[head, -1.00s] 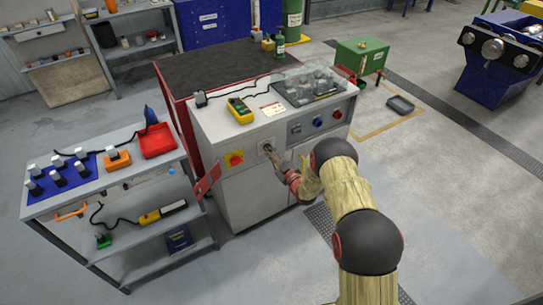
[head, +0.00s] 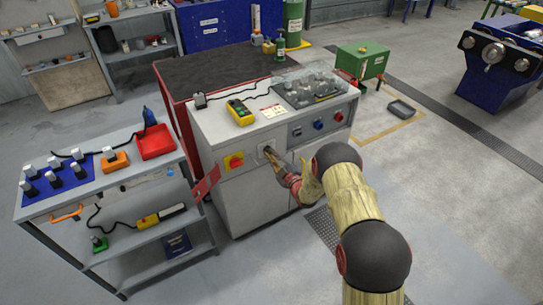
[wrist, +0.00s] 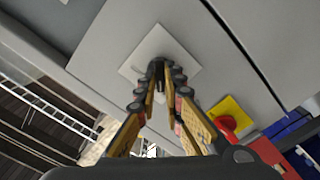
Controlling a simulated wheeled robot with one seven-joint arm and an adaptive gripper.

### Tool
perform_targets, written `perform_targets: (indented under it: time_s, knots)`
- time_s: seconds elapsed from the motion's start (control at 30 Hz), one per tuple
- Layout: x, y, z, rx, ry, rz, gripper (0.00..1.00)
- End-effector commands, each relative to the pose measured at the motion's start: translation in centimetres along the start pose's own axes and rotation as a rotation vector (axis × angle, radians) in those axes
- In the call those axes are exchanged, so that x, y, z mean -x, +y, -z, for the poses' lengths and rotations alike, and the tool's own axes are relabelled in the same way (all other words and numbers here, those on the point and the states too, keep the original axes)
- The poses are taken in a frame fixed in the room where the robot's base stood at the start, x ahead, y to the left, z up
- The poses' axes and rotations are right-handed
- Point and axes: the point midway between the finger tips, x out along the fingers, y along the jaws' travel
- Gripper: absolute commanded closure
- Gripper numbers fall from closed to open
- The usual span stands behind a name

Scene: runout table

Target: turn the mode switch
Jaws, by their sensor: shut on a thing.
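The mode switch is a dark knob (wrist: 157,68) on a pale square plate (wrist: 146,46) on the grey front of the test bench. In the head view its plate (head: 262,149) sits right of the yellow-and-red switch, and the knob is mostly hidden by my gripper. My gripper (wrist: 160,84) reaches straight to the plate, its two fingers closed around the knob. In the head view my gripper (head: 270,154) meets the bench front from the lower right. The angle of the knob is hard to read.
A red rotary switch on a yellow plate (wrist: 227,120) is close beside the fingers; it also shows in the head view (head: 234,161). A red panel (head: 206,186) juts out at the bench's left edge. A shelf cart (head: 120,179) stands left.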

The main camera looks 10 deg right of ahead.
Motion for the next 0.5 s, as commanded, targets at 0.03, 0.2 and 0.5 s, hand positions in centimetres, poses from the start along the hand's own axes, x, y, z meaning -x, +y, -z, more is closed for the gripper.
perform_targets:
  time_s: [0.03, 0.2, 0.5]
  knots:
    - [-0.04, -0.03, 0.07, 0.0, 0.001, 0.001, 1.0]
    - [-0.04, -0.03, 0.07, 0.0, 0.001, 0.001, 0.85]
    - [-0.02, -0.02, 0.02, -0.001, 0.0, 0.0, 0.72]
